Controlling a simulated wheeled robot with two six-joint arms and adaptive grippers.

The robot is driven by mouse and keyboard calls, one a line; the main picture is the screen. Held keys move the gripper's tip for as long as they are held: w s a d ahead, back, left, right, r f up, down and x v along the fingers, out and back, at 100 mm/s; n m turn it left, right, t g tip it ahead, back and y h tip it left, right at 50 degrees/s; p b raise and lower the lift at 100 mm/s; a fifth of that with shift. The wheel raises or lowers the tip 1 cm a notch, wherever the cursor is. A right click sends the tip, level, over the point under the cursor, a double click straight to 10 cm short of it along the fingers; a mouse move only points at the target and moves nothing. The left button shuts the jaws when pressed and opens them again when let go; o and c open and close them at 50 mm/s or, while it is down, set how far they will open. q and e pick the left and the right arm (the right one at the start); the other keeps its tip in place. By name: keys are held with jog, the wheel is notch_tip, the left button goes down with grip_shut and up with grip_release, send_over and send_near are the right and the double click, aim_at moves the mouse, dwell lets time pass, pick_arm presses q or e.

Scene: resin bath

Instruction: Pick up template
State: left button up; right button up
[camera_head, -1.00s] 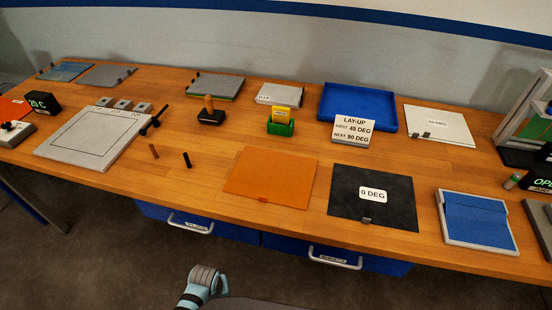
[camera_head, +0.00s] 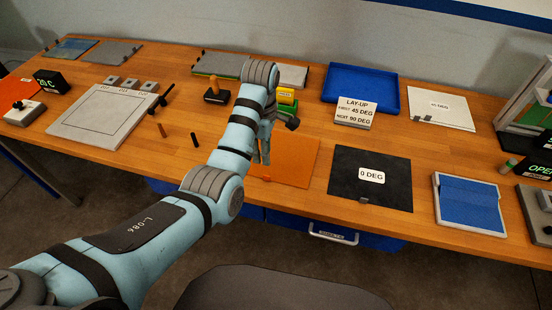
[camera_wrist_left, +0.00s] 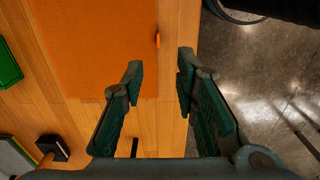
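No object is marked "template"; flat sheets lie on the bench. An orange sheet (camera_head: 298,160) lies near the front edge, partly hidden behind my left arm. In the left wrist view the orange sheet (camera_wrist_left: 95,45) has a small orange tab (camera_wrist_left: 158,40) on its edge, in line with the gap between the fingers. A black sheet (camera_head: 350,190) labelled 0 DEG lies to its right, and a white sheet (camera_head: 445,112) lies further back. My left gripper (camera_head: 264,150) is over the orange sheet's left part; in the wrist view the gripper (camera_wrist_left: 161,72) is open and empty. My right gripper is not visible.
A blue tray (camera_head: 398,85), a LAY-UP sign (camera_head: 352,113) and a yellow-green block (camera_head: 286,96) stand behind. A blue pad in a grey frame (camera_head: 468,205) lies right. A grey board (camera_head: 75,130) lies left. Dark and brown pegs stand near my forearm. Drawers hang below the front edge.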

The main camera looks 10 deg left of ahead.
aim_at(266, 176)
pick_arm(q)
notch_tip(266, 176, down, 11)
jog(key=shift+w+d+f+b, duration=0.1)
jog(key=shift+w+d+b, duration=0.05)
jog(key=shift+b, duration=0.3)
grip_shut()
